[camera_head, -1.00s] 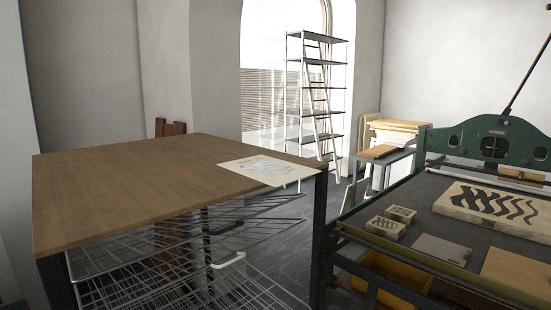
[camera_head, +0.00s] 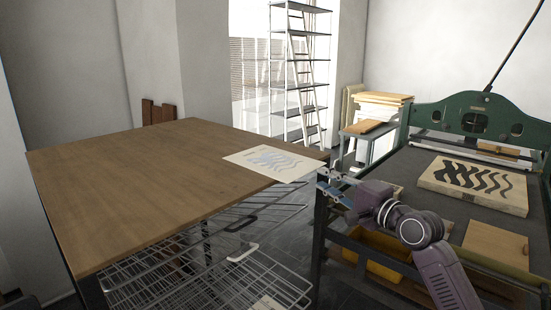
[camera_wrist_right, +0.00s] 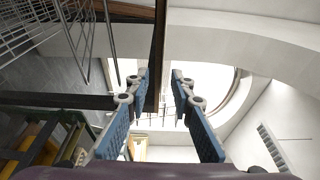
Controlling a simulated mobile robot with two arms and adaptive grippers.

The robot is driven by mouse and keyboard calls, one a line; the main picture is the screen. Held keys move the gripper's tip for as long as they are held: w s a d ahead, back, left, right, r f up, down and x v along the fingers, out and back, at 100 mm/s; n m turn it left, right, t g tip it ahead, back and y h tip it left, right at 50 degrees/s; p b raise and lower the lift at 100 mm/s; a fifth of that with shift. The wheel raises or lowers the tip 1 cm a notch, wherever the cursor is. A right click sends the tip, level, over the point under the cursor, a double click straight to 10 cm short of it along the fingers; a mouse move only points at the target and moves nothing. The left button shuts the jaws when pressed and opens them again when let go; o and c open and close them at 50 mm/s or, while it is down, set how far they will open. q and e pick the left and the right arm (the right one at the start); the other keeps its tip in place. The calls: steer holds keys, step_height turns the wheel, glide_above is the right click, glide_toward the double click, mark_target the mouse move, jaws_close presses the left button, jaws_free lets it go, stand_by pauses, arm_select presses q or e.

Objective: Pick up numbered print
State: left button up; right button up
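The print (camera_head: 273,162) is a cream sheet with a pale blue-grey wavy figure. It lies flat on the wooden tabletop near its right corner. No number on it can be read from here. My right gripper (camera_head: 330,186) is just right of that corner, beside the print and apart from it. In the right wrist view my right gripper (camera_wrist_right: 158,85) has its two blue fingers spread with nothing between them. The print cannot be made out in that view. My left gripper is in neither view.
Wire drying racks (camera_head: 215,265) sit under the wooden tabletop (camera_head: 130,180). A metal shelf (camera_head: 302,72) stands behind. Most of the tabletop is clear.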

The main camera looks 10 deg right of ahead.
mark_target(310, 170)
steer(key=p+x, duration=0.1)
steer(key=x, duration=0.3)
steer(key=p+x, duration=0.1)
steer(key=x, duration=0.1)
steer(key=shift+s+r+p, duration=0.1)
steer(key=shift+r+p, duration=0.25)
steer(key=shift+w+a+f, duration=0.1)
steer(key=shift+w+f, duration=0.05)
steer(key=shift+w, duration=0.2)
jaws_close()
